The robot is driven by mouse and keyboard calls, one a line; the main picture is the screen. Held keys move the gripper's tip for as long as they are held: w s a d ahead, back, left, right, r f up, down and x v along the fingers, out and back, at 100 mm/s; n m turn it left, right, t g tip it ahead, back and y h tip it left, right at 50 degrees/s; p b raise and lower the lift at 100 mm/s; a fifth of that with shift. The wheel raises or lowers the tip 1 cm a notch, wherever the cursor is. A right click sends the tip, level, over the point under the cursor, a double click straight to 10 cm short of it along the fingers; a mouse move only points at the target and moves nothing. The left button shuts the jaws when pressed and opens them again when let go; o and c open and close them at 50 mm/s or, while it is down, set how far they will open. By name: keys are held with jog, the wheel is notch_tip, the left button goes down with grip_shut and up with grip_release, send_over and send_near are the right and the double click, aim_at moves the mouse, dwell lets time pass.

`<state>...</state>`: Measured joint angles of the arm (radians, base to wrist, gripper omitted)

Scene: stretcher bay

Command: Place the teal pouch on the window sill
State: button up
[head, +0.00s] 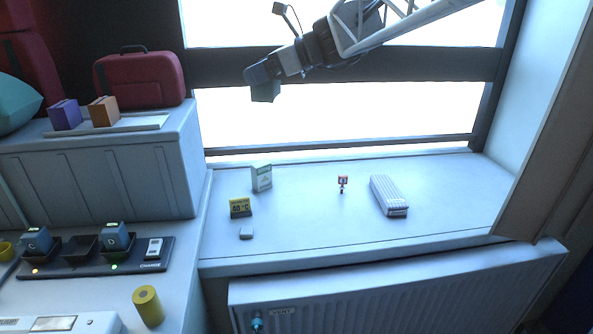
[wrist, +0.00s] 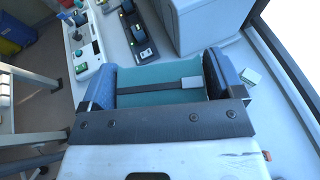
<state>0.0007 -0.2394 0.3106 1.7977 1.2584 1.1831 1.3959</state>
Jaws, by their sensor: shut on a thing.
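The teal pouch (wrist: 160,76), crossed by a dark strap with a grey buckle, sits between the blue-padded fingers of my gripper (wrist: 160,84) in the wrist view. My gripper is shut on it. In the head view my gripper (head: 263,88) hangs in front of the window, above the back left part of the window sill (head: 310,232); the pouch cannot be told apart from the fingers there. The sill is a broad pale ledge with wide bare areas.
A charger (head: 143,262) and red case (head: 140,79) are left. The front middle is clear.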

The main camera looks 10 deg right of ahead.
jog(key=s+d+m+t, duration=0.1)
jog(key=s+d, duration=0.2)
jog(key=d, duration=0.3)
notch_tip(320, 180, down, 41)
jog(key=shift+r, duration=0.15)
jog(key=shift+w, duration=0.2)
jog(key=w, duration=0.5)
jog(key=w+a+f, duration=0.1)
jog(key=w, duration=0.4)
jog(key=w+a, duration=0.1)
jog(key=w, duration=0.3)
jog(key=shift+w+a+f, duration=0.1)
jog(key=shift+w+f, duration=0.1)
jog(key=shift+w, duration=0.2)
jog(key=shift+w, duration=0.3)
jog(key=shift+w+f, duration=0.15)
jog(key=shift+f, duration=1.6)
